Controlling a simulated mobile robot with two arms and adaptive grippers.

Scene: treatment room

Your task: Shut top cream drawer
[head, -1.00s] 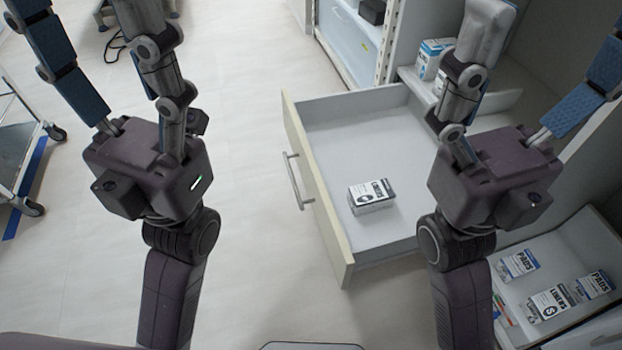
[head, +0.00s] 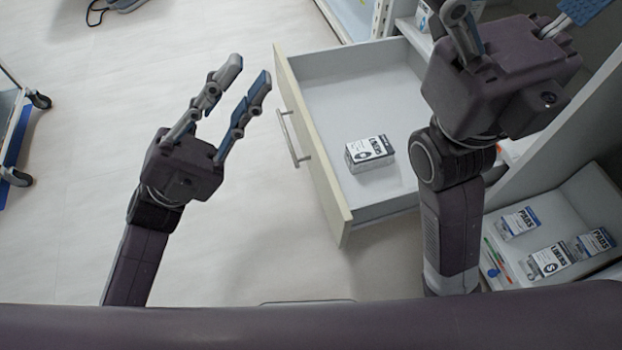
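The cream-fronted drawer (head: 312,150) is pulled well out of the cabinet on the right, with a metal bar handle (head: 288,138) on its front. A small white box with a dark label (head: 369,152) lies inside it. My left gripper (head: 254,70) is to the left of the drawer front, fingers spread apart and empty; it appears clear of the handle. My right gripper is over the drawer's right side, near the cabinet. Its fingers run past the top edge of the picture, so their tips are cut off.
An open lower compartment (head: 506,262) with several labelled boxes is at the lower right. A wheeled metal cart (head: 12,125) stands at the far left.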

